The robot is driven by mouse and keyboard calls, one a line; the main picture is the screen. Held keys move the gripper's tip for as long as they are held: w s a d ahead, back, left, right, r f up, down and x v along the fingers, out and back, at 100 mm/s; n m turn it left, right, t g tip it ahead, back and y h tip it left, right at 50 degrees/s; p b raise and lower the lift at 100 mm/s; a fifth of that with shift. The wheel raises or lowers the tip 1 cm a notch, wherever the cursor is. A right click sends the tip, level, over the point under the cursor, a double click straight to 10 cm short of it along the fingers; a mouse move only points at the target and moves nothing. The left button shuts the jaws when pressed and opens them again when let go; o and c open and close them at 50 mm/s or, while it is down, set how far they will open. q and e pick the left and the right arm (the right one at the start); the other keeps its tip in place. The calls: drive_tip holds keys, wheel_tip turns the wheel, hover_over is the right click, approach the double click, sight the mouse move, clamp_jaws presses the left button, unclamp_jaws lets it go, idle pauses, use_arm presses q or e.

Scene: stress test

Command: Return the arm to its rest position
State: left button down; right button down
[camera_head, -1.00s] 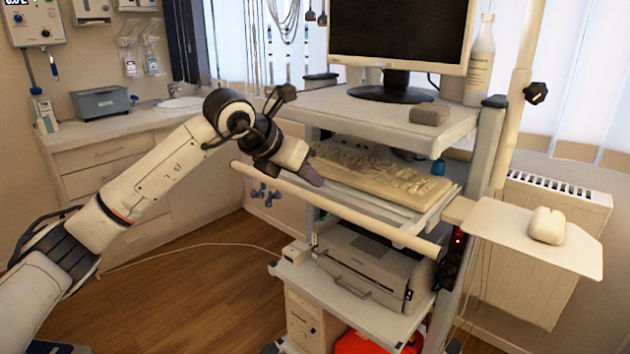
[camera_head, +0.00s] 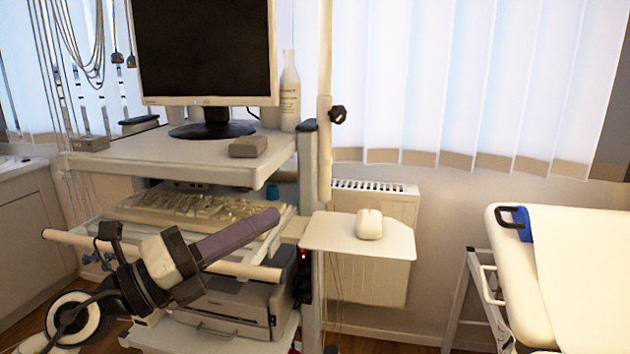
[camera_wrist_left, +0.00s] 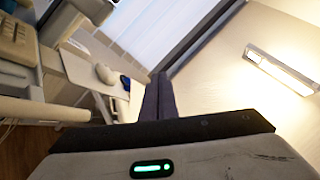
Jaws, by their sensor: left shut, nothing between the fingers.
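My left gripper (camera_head: 238,236) comes in from the lower left of the head view, in front of the medical cart (camera_head: 190,157). Its dark fingers are closed together with nothing between them and point up and to the right. In the picture they overlap the front of the keyboard shelf, near the cart's white handle bar (camera_head: 250,270). In the left wrist view the closed fingers (camera_wrist_left: 157,98) point up toward the wall and window blinds. My right gripper is not in view.
The cart carries a monitor (camera_head: 205,50), a keyboard (camera_head: 185,208) and a printer (camera_head: 235,305). A side tray (camera_head: 330,235) holds a white mouse (camera_head: 369,224). A radiator (camera_head: 385,270) stands behind it. An examination bed (camera_head: 510,265) is at the right. Floor space shows between cart and bed.

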use_arm(q)
drive_tip(key=a+f+n+t+y, duration=0.3)
drive_tip(key=a+n+t+y, duration=0.75)
drive_tip(key=n, duration=0.95)
drive_tip(key=s+a+f+n+g+y, duration=0.25)
drive_tip(key=a+f+n+y, duration=0.2)
drive_tip(key=f, duration=0.45)
drive_tip(key=s+a+f+n+g+y, duration=0.2)
drive_tip(key=a+f+n+g+y, duration=0.15)
drive_tip(key=f+n, duration=0.35)
drive_tip(key=s+d+f+n+g+h, duration=0.1)
drive_tip(key=s+d+f+g, duration=0.1)
drive_tip(key=s+f+g, duration=0.7)
drive_tip(key=s+d+f+n+g+h, duration=0.1)
drive_tip(key=s+d+f+n+g, duration=0.2)
drive_tip(key=s+f, duration=1.05)
drive_tip(key=w+d+f+m+t+h, duration=0.1)
drive_tip(key=d+f+t, duration=0.3)
drive_tip(key=f, duration=0.5)
drive_tip(key=shift+w+d+m+h, duration=0.35)
drive_tip(key=shift+w+d+h, duration=0.35)
drive_tip(key=shift+d, duration=0.15)
